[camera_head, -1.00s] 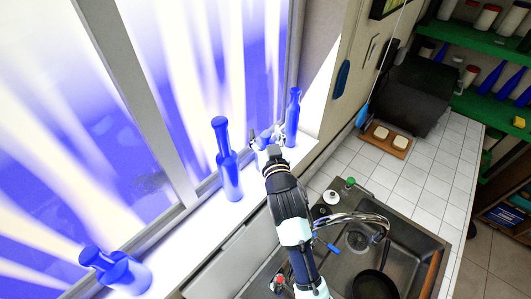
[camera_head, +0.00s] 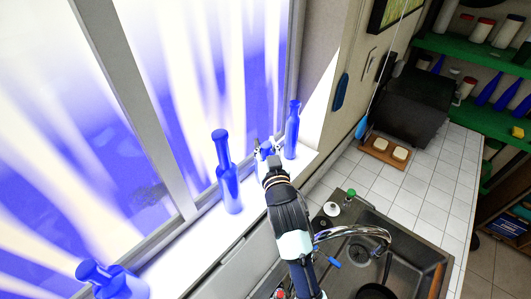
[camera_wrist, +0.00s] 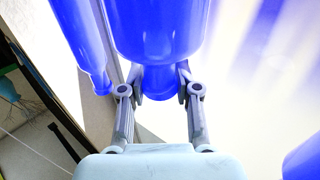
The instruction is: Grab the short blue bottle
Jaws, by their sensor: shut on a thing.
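The short blue bottle (camera_head: 266,149) stands on the white window sill between two other blue bottles, mostly hidden behind my gripper in the head view. In the wrist view its wide glossy body (camera_wrist: 155,30) fills the top middle, with a narrower neck below it. My gripper (camera_head: 267,146) reaches it from the room side. In the wrist view my gripper (camera_wrist: 160,80) has one finger on each side of the neck and is shut on it. I cannot tell whether the bottle is lifted off the sill.
A taller blue bottle (camera_head: 226,180) stands left of my gripper and a slim one (camera_head: 292,130) right. Another blue bottle (camera_head: 122,284) is at the lower left. The window frame (camera_head: 150,130) is close behind. A sink (camera_head: 365,250) and tap (camera_head: 360,233) lie below right.

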